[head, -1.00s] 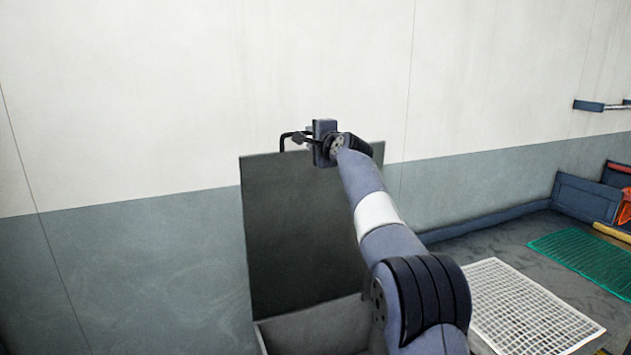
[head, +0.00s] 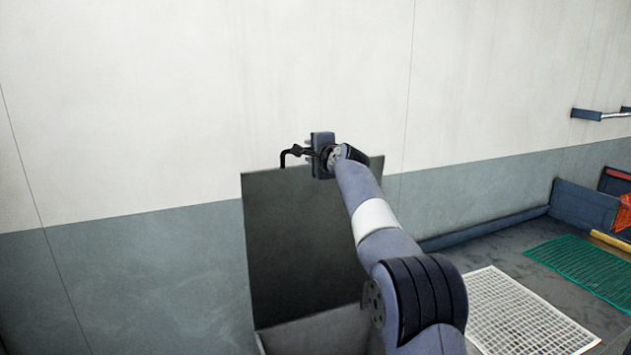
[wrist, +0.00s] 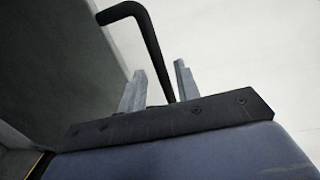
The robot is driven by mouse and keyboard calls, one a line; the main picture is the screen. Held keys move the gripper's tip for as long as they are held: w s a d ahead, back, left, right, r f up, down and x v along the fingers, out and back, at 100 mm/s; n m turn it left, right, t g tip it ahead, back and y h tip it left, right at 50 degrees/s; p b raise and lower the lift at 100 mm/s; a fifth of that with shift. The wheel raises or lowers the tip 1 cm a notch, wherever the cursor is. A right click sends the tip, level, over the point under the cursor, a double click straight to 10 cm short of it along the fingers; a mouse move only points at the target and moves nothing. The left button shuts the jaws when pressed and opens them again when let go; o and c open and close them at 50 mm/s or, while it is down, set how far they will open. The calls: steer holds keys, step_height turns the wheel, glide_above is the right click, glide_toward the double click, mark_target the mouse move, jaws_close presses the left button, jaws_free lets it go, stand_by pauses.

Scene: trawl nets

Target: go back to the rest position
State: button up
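My gripper (head: 310,152) is at the top edge of a raised dark grey lid (head: 300,240) in the head view. A bent black handle (wrist: 150,45) runs from the lid and passes between or behind the fingers; I cannot tell which. No contact with the fingers is clear. The handle also shows in the head view (head: 284,156), just left of the gripper. My arm reaches up from the lower right and covers part of the lid.
Below the lid is a grey box (head: 320,330), mostly cut off. At right, a white grid mat (head: 520,315) and a green mesh mat (head: 580,265) lie on a dark surface. A blue bin side (head: 580,207) stands at the back right.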

steer(key=shift+b+v, duration=0.35)
steer(key=shift+v, duration=0.55)
steer(key=shift+r, duration=0.1)
